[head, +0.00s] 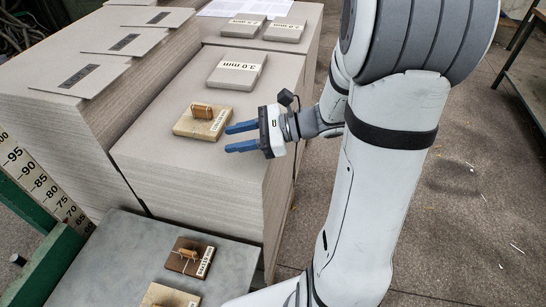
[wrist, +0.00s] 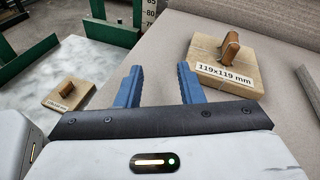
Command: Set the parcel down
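My gripper (head: 228,138) is open, with two blue fingers apart and nothing between them; the same fingers show in the wrist view (wrist: 160,84). A light wooden block with a brown grip on top (head: 201,121) rests flat on the front greyboard stack (head: 262,90), just beyond and left of my fingertips. In the wrist view this block (wrist: 222,78), labelled 119x119 mm, sits ahead and to the right of the fingers, apart from them. I see no other item that is clearly a parcel.
A grey table (head: 110,262) below the stack bears a dark block (head: 189,258) and a pale block (head: 170,296), both with grips. A 3.0 mm sample (head: 237,70) lies farther back on the stack. A green frame with a scale (head: 45,188) stands at left.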

